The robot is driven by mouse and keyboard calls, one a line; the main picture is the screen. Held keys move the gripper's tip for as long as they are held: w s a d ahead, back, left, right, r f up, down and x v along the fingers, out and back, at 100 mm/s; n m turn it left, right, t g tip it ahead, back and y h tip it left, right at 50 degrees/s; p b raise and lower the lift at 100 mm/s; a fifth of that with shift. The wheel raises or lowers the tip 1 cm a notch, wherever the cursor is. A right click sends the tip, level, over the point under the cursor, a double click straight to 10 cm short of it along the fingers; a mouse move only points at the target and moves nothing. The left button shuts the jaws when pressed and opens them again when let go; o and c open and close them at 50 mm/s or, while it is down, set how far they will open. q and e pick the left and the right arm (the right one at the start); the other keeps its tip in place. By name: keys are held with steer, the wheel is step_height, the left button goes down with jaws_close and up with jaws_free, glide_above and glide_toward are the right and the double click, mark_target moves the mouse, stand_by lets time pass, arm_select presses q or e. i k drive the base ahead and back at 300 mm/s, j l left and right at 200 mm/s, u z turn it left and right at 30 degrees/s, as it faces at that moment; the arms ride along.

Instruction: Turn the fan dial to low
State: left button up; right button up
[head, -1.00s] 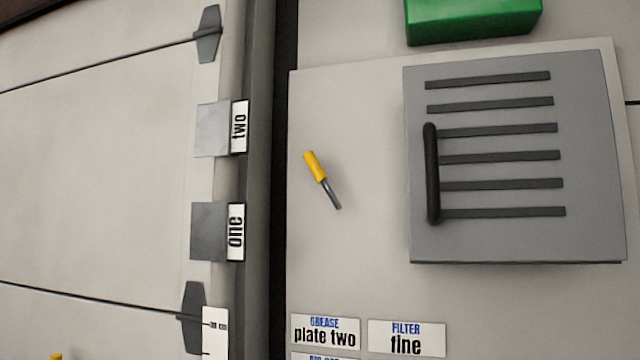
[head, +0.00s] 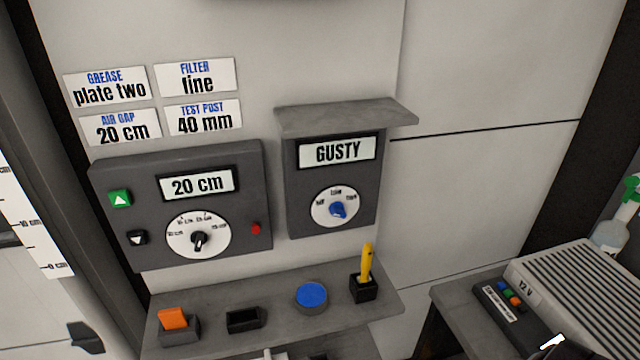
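The fan dial (head: 338,210) is a blue knob on a round white face, set in a dark grey box (head: 304,218) on the wall. Small markings sit at the left, top and right of the face; the top one appears to read low. The knob's pointer is small, and I cannot tell for sure which marking it points to. A display (head: 336,152) above it reads GUSTY. Neither of my grippers shows in the head view, and nothing touches the dial.
A grey hood (head: 346,116) juts out above the dial. Left is a panel (head: 112,185) with a 20 cm display and black knob. Below, a shelf (head: 213,289) holds an orange switch, a blue button and a yellow-handled tool. A ribbed 12 V unit (head: 580,290) stands right.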

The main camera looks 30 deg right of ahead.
mark_target(337, 209)
steer(key=z, duration=0.7)
